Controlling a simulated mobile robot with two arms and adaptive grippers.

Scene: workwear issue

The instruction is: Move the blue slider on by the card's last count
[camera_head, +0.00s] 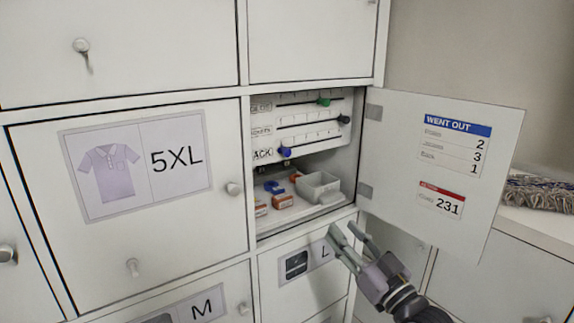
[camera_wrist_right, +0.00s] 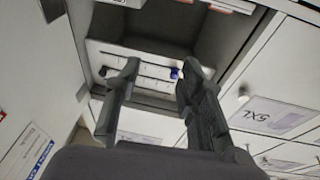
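The blue slider (camera_head: 285,152) sits near the left end of the lowest of three rails in the open locker; its label is partly cut off and reads "ACK". The slider also shows in the right wrist view (camera_wrist_right: 175,73), which is turned over. The "WENT OUT" card (camera_head: 454,146) on the open door lists 2, 3 and, last, 1. My right gripper (camera_head: 341,229) is open and empty, in front of and below the locker opening, apart from the slider. In the right wrist view its fingers (camera_wrist_right: 160,65) stand apart. My left gripper is not in view.
A green slider (camera_head: 324,101) and a dark slider (camera_head: 343,119) sit towards the right on the upper rails. Below are a grey bin (camera_head: 318,187) and small orange-brown boxes (camera_head: 283,201). The open door (camera_head: 400,160) stands to the right, with a red-topped card reading 231 (camera_head: 441,201).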

